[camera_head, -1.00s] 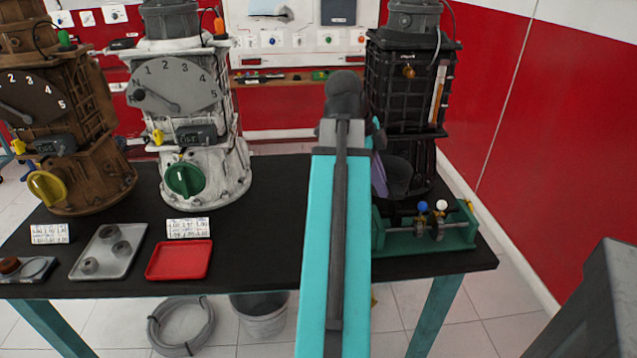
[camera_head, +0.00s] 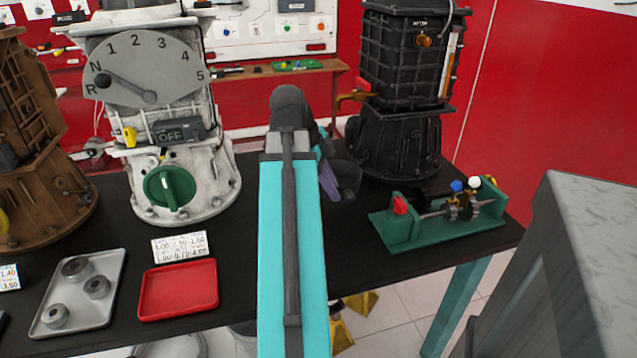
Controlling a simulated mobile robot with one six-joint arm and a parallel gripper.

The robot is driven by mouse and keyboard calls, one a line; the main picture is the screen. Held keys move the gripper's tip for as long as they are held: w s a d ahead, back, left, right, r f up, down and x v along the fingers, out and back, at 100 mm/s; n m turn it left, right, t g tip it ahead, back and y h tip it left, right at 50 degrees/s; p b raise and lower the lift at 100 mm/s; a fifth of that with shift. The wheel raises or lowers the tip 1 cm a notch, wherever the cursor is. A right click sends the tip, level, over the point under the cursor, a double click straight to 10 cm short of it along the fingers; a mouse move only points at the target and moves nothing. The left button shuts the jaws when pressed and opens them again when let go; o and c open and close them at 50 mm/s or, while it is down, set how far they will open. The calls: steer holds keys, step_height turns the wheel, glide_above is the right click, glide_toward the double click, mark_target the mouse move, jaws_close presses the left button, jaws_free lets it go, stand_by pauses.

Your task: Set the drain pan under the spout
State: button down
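A brass-orange spout (camera_head: 352,97) with a red part sticks out from the left side of the black trainer (camera_head: 405,85). The table below the spout is partly hidden by my arm. My teal arm runs up the middle of the view. My gripper (camera_head: 335,185) is at its far end, low by the black trainer's base, mostly hidden, and its fingers cannot be made out.
The white trainer (camera_head: 165,130) with a green knob stands behind the red tray. A grey tray (camera_head: 88,300) with ring parts lies to the left. A green fixture (camera_head: 440,215) stands at the right table edge. A grey block (camera_head: 570,270) is at the lower right.

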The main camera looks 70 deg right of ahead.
mark_target(332, 164)
steer(key=shift+w+f, duration=0.55)
steer(key=shift+f, duration=0.3)
steer(key=shift+w, duration=0.2)
steer(key=shift+d+r+p, duration=0.2)
steer(key=shift+r+p, duration=0.05)
steer(key=shift+p, duration=0.6)
steer(key=p, duration=0.4)
steer(key=d+p, duration=0.1)
steer(key=p, duration=0.2)
steer(key=shift+w+d+p, duration=0.25)
steer(key=shift+d+p, duration=0.05)
steer(key=shift+p, duration=0.1)
steer(key=p, duration=0.5)
steer(key=shift+d+f+p, duration=0.1)
steer(key=shift+d+p, duration=0.15)
steer(key=shift+p, duration=0.05)
steer(key=p, duration=0.3)
steer(key=shift+f+p, duration=0.1)
steer(key=shift+p, duration=0.25)
steer(key=shift+w+d+f+p, duration=0.25)
steer(key=shift+w+d+p, duration=0.3)
steer(key=shift+d, duration=1.6)
steer(key=shift+w+d+f+p, duration=0.35)
steer(key=shift+w+d, duration=0.3)
steer(key=shift+d, duration=1.5)
steer(key=shift+w+d+f+p, duration=0.15)
steer(key=shift+w+d+p, duration=0.45)
steer(key=shift+d, duration=1.55)
